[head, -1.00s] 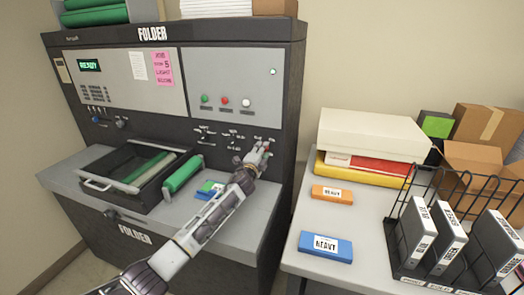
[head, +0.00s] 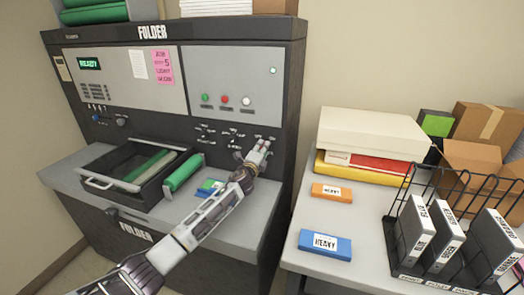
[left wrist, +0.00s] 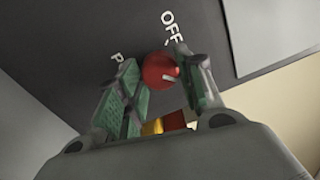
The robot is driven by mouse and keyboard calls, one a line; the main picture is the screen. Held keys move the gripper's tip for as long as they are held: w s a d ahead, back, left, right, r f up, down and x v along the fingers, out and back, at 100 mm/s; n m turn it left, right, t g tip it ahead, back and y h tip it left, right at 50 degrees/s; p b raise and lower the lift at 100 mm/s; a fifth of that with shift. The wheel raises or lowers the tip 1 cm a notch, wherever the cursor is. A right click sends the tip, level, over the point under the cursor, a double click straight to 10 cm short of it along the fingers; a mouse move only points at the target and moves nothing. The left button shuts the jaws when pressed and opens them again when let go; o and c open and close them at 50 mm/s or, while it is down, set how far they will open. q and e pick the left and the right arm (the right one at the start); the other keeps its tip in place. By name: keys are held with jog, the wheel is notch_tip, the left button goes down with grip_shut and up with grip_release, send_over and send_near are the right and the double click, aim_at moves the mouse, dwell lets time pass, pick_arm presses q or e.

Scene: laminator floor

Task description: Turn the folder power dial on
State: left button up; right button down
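The red folder power dial (left wrist: 158,70) shows in the left wrist view, with a small pale pointer mark on it. The word OFF is printed beside it, and another label is mostly hidden by a finger. My left gripper (left wrist: 160,78) has one finger on each side of the dial, and both fingers appear to touch it. In the head view my left gripper (head: 264,143) is at the lower right of the folder's front panel (head: 225,133) and hides the dial. My right gripper is not in view.
A shelf with an open black tray (head: 125,172) and a green roller (head: 183,173) sticks out below the panel. To the right, a table holds stacked boxes (head: 372,130), an orange box (head: 332,193), a blue box (head: 325,245) and a wire rack (head: 405,265) with binders.

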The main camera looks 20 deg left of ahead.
pick_arm(q)
jog(key=o, duration=0.4)
jog(key=shift+c, duration=0.2)
jog(key=shift+s, duration=0.2)
jog(key=s, duration=1.1)
jog(key=shift+s+a+f, duration=0.2)
jog(key=shift+s+f, duration=0.05)
jog(key=shift+s, duration=0.05)
dwell(0.6)
